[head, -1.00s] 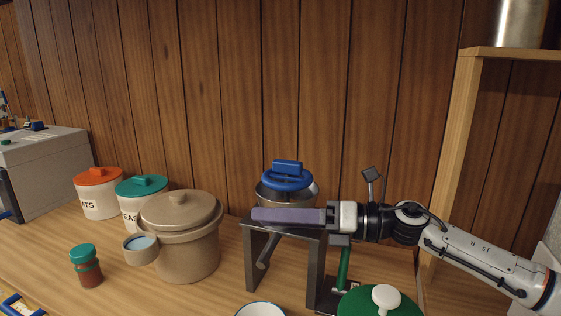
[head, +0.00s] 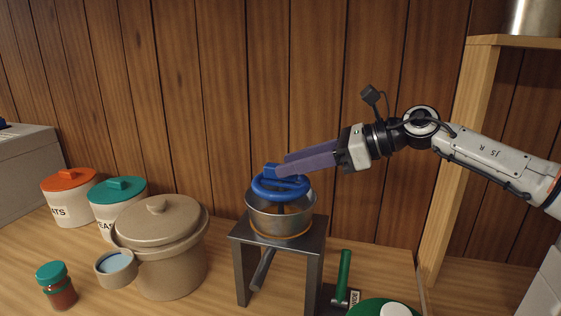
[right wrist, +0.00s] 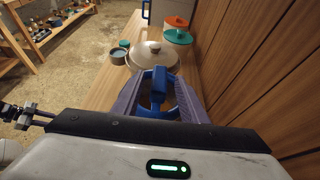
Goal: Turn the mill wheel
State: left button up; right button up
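The mill is a metal bowl (head: 282,218) on a dark stand (head: 315,250), with a blue wheel (head: 270,194) on top. A blue grip bar stands up from the wheel; it shows in the right wrist view (right wrist: 159,84). My right gripper (head: 281,164) reaches in from the right at the height of the bar. Its purple fingers are apart, one on each side of the bar in the right wrist view. Whether either finger touches the bar I cannot tell. My left gripper is not in view.
A lidded brown crock (head: 165,250), a small bowl (head: 116,268) and a red jar with a green lid (head: 57,287) stand left of the mill. Orange-lidded (head: 70,205) and teal-lidded (head: 115,212) canisters stand behind. A green handle (head: 344,275) stands front right. A wood-panelled wall is behind.

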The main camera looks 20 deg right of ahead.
jog(key=shift+x, duration=1.7)
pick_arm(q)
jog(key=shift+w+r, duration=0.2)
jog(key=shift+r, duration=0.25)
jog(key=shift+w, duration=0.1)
pick_arm(e)
jog(key=shift+c, duration=0.3)
grip_shut()
